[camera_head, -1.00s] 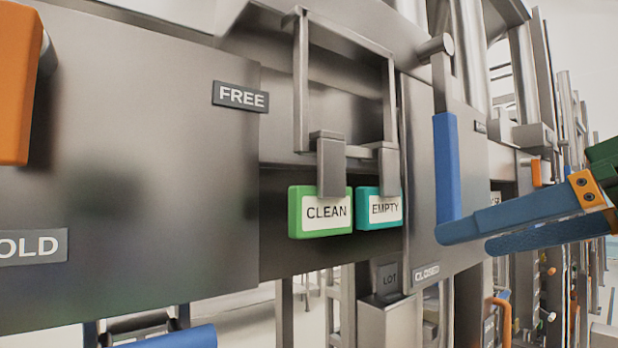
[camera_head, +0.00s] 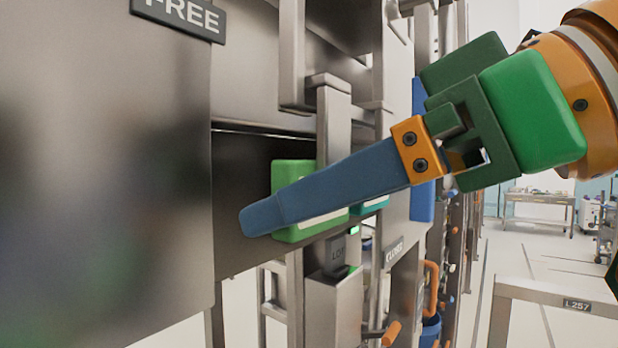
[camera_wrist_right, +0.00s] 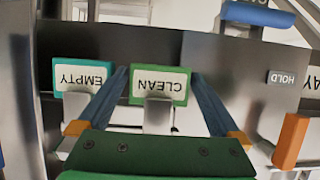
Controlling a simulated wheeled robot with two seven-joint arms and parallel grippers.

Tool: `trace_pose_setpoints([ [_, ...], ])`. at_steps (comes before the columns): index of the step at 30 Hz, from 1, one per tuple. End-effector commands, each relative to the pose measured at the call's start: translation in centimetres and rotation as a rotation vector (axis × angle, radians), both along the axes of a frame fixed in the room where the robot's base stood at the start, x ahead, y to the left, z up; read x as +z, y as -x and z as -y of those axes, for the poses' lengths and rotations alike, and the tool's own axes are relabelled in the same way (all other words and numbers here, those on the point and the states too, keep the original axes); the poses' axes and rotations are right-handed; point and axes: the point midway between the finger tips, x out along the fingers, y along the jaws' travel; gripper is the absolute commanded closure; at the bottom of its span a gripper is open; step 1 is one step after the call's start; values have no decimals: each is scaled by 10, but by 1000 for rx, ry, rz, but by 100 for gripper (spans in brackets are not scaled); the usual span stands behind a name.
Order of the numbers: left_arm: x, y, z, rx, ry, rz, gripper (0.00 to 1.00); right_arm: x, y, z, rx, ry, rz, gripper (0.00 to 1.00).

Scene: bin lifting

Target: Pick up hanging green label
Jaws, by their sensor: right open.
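The green label (camera_head: 288,177), a block with a white face, hangs from a metal clip below a rail in the head view, partly hidden by a blue finger of my right gripper (camera_head: 262,216). The right wrist view shows the label (camera_wrist_right: 159,84) upside down, marked CLEAN, between the two open fingers of my right gripper (camera_wrist_right: 158,76). The fingers are spread on either side of it; I cannot tell whether either touches it. My left gripper is not in view.
A teal label (camera_wrist_right: 83,77) marked EMPTY hangs close beside the green one; one finger lies between them. A FREE sign (camera_head: 178,15) is on the metal panel (camera_head: 110,170) at left. An orange handle (camera_wrist_right: 290,141) is at right in the wrist view.

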Motion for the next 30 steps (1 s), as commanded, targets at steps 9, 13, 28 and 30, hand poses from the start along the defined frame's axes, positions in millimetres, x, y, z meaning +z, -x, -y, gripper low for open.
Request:
trace_pose_setpoints([
  [9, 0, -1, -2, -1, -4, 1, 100, 0, 0, 1, -1, -1, 1, 57],
  [13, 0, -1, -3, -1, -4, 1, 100, 1, 0, 1, -1, -1, 1, 57],
  [28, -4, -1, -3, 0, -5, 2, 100, 15, 2, 3, -1, -4, 0, 57],
  [30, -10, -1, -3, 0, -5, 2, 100, 14, 11, 16, -3, -4, 3, 57],
])
